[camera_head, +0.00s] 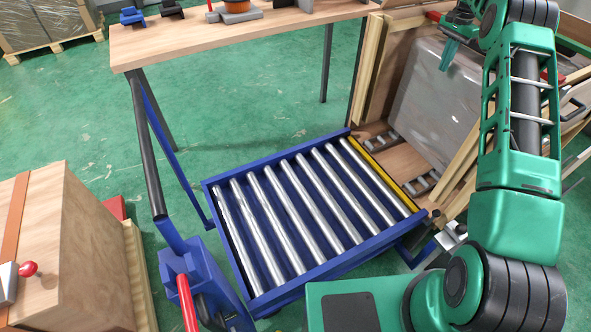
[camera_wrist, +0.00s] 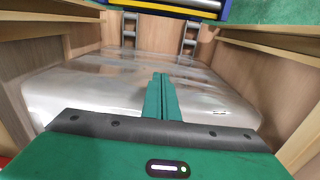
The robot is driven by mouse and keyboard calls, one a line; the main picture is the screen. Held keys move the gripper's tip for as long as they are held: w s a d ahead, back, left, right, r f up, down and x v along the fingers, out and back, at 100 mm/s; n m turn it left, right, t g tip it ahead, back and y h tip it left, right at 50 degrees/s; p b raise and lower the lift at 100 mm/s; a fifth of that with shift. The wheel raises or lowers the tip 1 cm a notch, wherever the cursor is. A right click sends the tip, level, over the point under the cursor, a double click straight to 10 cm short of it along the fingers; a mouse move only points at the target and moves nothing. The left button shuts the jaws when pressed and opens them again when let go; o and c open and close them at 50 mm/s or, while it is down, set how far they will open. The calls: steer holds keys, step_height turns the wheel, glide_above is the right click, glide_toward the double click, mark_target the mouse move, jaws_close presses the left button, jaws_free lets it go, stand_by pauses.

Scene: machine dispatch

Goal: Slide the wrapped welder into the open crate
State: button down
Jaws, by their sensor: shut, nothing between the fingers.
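The wrapped welder (camera_head: 428,105) is a grey block under shiny film. It lies inside the open wooden crate (camera_head: 370,70), set back from the crate's open end, with bare floor in front of it. In the wrist view the welder (camera_wrist: 95,80) fills the space below my gripper, between the crate's side walls (camera_wrist: 292,75). My gripper (camera_head: 447,55) is shut and empty, fingers pointing down. In the wrist view my gripper (camera_wrist: 162,88) is over the middle of the welder. I cannot tell whether the fingertips touch the film.
A blue roller table (camera_head: 300,210) with a yellow end strip (camera_head: 385,172) stands at the crate's open end, its rollers bare. Two roller strips (camera_head: 423,183) show on the crate floor. A workbench (camera_head: 220,45) stands behind; a wooden box (camera_head: 80,250) is at left.

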step_height(320, 180, up, 8)
steer(key=shift+w, duration=0.2)
stand_by(0.5)
steer(key=shift+d, duration=0.1)
stand_by(0.3)
steer(key=s+a+r+n, duration=0.2)
steer(key=s+a+r, duration=0.1)
steer(key=s+r, duration=0.65)
steer(key=s+a+r+n, duration=0.1)
steer(key=s+a+r, duration=0.1)
steer(key=s, duration=0.7)
steer(key=s+a+r+n, duration=0.1)
steer(key=s+a, duration=0.1)
steer(key=s, duration=0.6)
steer(key=s+a+f+n, duration=0.1)
steer(key=s+a+f, duration=0.2)
steer(key=s, duration=0.8)
steer(key=s+a+f+n, duration=0.1)
steer(key=s+a+f, duration=0.3)
steer(key=s, duration=0.7)
steer(key=s+a+f+n, duration=0.1)
steer(key=s+a+f, duration=0.3)
steer(key=s, duration=0.7)
steer(key=shift+s+f, duration=0.35)
steer(key=shift+f, duration=0.25)
